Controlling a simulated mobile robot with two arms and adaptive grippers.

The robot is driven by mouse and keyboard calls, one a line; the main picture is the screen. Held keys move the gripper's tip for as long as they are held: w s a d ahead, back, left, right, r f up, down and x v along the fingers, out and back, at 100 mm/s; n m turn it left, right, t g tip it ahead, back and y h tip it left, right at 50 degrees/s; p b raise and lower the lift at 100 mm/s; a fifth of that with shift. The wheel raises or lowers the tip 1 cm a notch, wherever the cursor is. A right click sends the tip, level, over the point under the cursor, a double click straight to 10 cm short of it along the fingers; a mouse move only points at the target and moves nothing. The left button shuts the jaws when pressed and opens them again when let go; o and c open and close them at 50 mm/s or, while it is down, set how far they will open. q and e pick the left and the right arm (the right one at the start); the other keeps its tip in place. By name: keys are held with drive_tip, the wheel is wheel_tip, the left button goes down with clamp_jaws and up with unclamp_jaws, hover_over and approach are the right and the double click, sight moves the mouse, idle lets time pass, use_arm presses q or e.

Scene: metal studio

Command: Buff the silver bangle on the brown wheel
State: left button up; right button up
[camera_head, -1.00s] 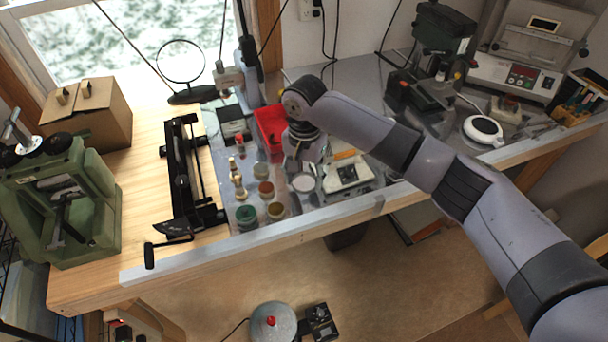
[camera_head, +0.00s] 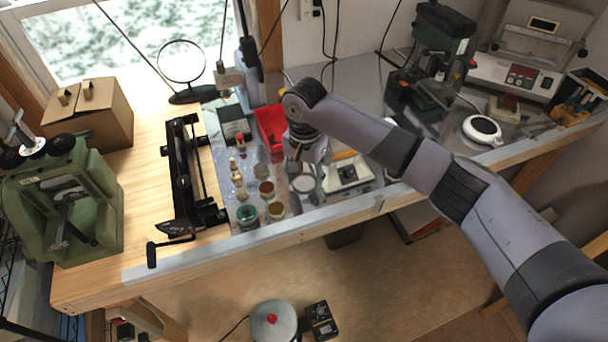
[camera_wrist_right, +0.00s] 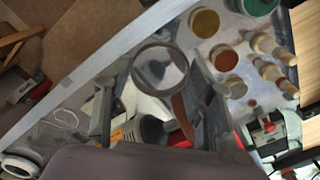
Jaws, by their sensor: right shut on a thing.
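My right gripper (camera_head: 301,167) points down over the metal-topped part of the bench, beside the red bin. In the right wrist view its fingers (camera_wrist_right: 158,98) reach up either side of a silver ring, the bangle (camera_wrist_right: 136,66). The gripper is shut on the bangle, though the contact points are unclear. In the head view the ring's outline is hard to separate from the pale things below the gripper. A curved brown piece (camera_wrist_right: 181,117) shows beyond the fingers; I cannot tell whether it is the brown wheel. My left gripper is out of view.
Jars with green (camera_head: 246,214) and brown (camera_head: 266,188) contents and several small bottles stand left of my gripper. A red bin (camera_head: 269,124) is behind it, a white-topped device (camera_head: 350,172) to its right. A black stand tool (camera_head: 184,180) lies farther left, on wood.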

drive_tip(key=shift+w+d+r+p, duration=0.15)
drive_tip(key=shift+w+d+p, duration=0.2)
drive_tip(key=shift+p, duration=0.9)
idle(1.3)
drive_tip(key=shift+a+p, duration=0.1)
drive_tip(key=shift+p, duration=0.4)
idle(0.7)
